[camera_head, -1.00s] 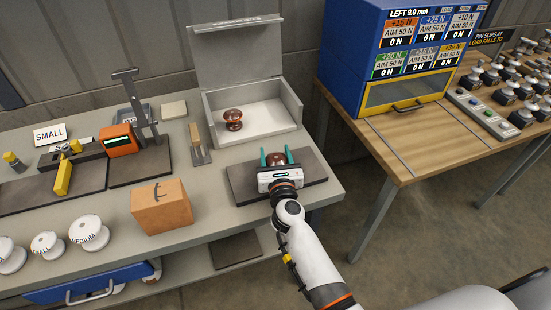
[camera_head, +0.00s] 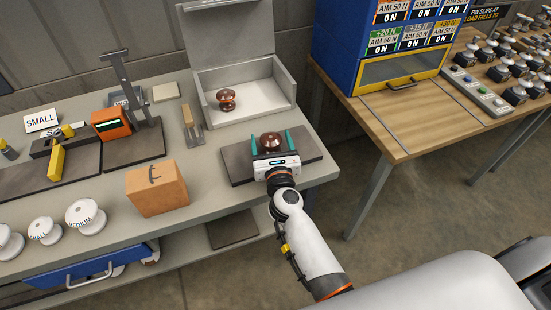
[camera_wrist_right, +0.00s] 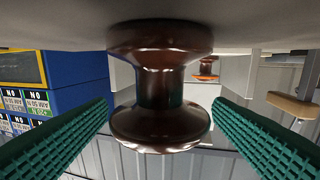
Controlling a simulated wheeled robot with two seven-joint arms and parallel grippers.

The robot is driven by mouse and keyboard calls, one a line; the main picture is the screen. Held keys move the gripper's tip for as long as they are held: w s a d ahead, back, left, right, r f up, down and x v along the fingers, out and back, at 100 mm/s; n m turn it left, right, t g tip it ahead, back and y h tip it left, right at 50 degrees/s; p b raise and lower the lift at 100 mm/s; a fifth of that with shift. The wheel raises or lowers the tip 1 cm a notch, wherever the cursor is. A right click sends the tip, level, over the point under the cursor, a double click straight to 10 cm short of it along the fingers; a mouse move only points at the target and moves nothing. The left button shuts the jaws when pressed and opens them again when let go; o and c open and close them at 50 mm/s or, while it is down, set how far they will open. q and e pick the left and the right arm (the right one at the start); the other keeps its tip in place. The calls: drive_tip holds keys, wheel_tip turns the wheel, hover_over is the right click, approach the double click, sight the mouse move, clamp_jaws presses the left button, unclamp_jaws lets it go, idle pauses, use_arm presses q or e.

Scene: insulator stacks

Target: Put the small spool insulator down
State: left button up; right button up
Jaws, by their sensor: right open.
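A brown, glossy spool insulator (camera_head: 271,141) stands upright on the dark mat (camera_head: 312,146) at the front right of the grey bench. My right gripper (camera_head: 271,137) is open, with one teal finger on each side of it. In the right wrist view, which is upside down, the spool (camera_wrist_right: 160,85) stands between the ridged fingers, with a gap on both sides. Its base meets the grey surface at the top of that picture. My left gripper is not in view.
A second brown spool (camera_head: 227,99) stands in the open grey box (camera_head: 287,92) behind the mat. A wooden-handled tool (camera_head: 190,124) lies left of the mat, and an orange-brown case (camera_head: 157,189) stands further left. A blue cabinet (camera_head: 340,55) stands on the wooden table at right.

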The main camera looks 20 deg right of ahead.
drive_tip(key=s, duration=0.2)
drive_tip(key=s+a+b, duration=0.1)
drive_tip(key=s, duration=0.5)
drive_tip(key=shift+s+a, duration=0.25)
drive_tip(key=shift+s, duration=0.35)
